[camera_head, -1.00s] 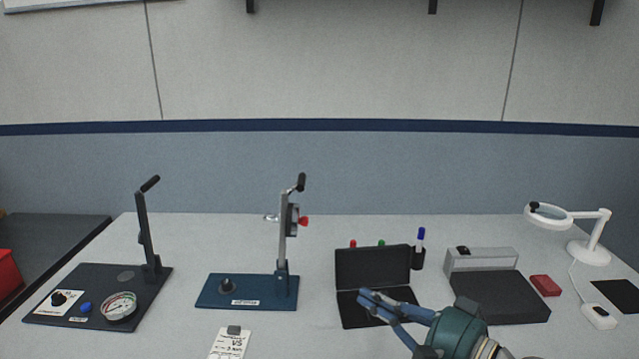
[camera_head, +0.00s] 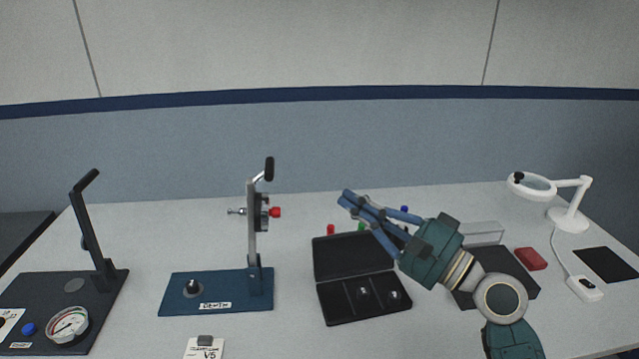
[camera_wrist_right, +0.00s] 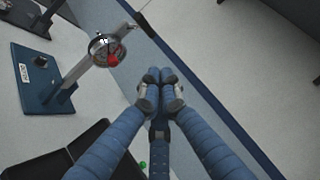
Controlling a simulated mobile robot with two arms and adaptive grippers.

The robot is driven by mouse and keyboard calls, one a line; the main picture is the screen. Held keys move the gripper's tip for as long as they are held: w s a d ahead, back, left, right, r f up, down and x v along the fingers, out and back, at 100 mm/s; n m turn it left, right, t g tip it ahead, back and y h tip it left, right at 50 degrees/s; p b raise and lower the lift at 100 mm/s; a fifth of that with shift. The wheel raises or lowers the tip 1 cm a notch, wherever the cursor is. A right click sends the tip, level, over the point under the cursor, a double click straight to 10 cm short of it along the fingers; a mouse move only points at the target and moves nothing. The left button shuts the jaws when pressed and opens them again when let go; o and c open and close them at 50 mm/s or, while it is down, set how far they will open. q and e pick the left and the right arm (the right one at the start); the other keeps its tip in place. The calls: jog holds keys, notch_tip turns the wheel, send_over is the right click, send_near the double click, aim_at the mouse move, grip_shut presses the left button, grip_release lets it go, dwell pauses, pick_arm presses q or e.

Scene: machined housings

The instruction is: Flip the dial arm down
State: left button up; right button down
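The dial arm (camera_head: 252,232) stands upright on a blue base (camera_head: 215,296) left of centre. A round dial (camera_head: 261,208), seen edge-on with a red knob, sits on its upper part, below a black handle (camera_head: 269,169). In the right wrist view the dial (camera_wrist_right: 103,52) shows at the upper left. My right gripper (camera_head: 346,200) is right of the arm, apart from it, with blue fingers pointing left and drawing together at their tips. I see nothing between them; how far they are closed is unclear. My left gripper is out of view.
A second fixture with a raised lever (camera_head: 88,225) and a gauge (camera_head: 68,324) stands at the left. An open black case (camera_head: 350,257) lies below my right gripper. A white magnifier lamp (camera_head: 570,218) and a red block (camera_head: 530,258) are at the right. The wall is behind.

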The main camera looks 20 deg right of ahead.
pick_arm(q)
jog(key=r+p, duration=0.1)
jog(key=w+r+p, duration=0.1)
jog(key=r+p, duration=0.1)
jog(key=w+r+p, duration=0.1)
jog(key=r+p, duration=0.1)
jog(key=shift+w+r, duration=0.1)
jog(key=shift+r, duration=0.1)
pick_arm(e)
jog(key=s+a+x, duration=0.1)
jog(key=a+x, duration=0.1)
jog(key=x, duration=1)
jog(key=shift+s+a+r, duration=0.2)
jog(key=shift+r, duration=0.15)
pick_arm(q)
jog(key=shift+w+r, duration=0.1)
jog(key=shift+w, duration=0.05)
